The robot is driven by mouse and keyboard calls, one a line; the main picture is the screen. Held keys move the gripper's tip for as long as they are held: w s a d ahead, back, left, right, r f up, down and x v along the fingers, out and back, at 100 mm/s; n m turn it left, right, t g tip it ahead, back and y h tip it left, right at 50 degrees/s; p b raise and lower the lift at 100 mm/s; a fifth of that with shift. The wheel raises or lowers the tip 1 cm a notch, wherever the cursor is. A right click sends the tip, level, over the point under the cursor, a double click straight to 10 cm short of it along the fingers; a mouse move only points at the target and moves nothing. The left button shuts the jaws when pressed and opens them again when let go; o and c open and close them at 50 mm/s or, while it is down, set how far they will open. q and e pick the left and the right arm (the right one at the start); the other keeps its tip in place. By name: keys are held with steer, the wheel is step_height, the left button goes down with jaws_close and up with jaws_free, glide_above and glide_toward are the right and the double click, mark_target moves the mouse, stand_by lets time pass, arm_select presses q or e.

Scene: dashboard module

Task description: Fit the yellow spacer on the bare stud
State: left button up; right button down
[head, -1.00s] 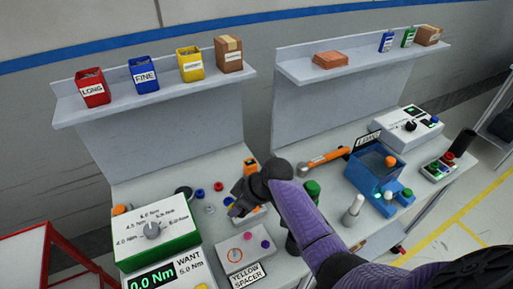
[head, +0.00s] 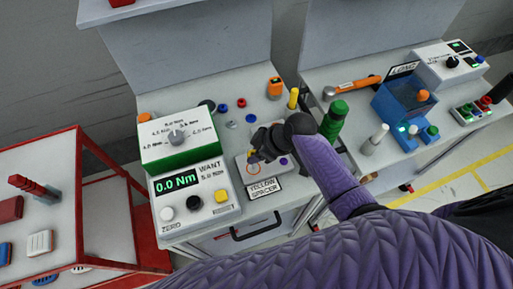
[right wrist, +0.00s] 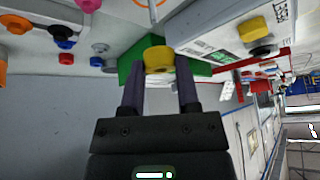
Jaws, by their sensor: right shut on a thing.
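My right gripper (head: 256,153) is over the back edge of a small grey plate (head: 242,166) labelled YELLOW SPACER. In the right wrist view its two dark fingers (right wrist: 160,75) are shut on the yellow spacer (right wrist: 158,58), which sits between the fingertips. In the head view the spacer is mostly hidden by the gripper. The bare stud (head: 254,169) is on the plate, inside an orange ring. It also shows at the top edge of the right wrist view as a thin stud (right wrist: 153,12), apart from the spacer. A purple piece (head: 283,161) is on the plate's right. My left gripper is out of view.
The torque tester (head: 195,193) with its green dial box (head: 178,150) stands left of the plate. A green-topped cylinder (head: 334,118) stands on the right. Small red and blue parts (head: 241,103) lie behind. A red cart (head: 100,160) is at the left.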

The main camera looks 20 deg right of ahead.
steer(key=shift+f+b, duration=0.4)
steer(key=shift+f, duration=0.55)
arm_select(q)
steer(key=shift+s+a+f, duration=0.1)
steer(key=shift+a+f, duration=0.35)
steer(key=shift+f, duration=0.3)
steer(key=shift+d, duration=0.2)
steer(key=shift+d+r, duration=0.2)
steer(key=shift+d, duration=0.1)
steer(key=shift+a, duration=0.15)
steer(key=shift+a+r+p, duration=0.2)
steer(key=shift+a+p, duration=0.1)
steer(key=shift+p, duration=0.05)
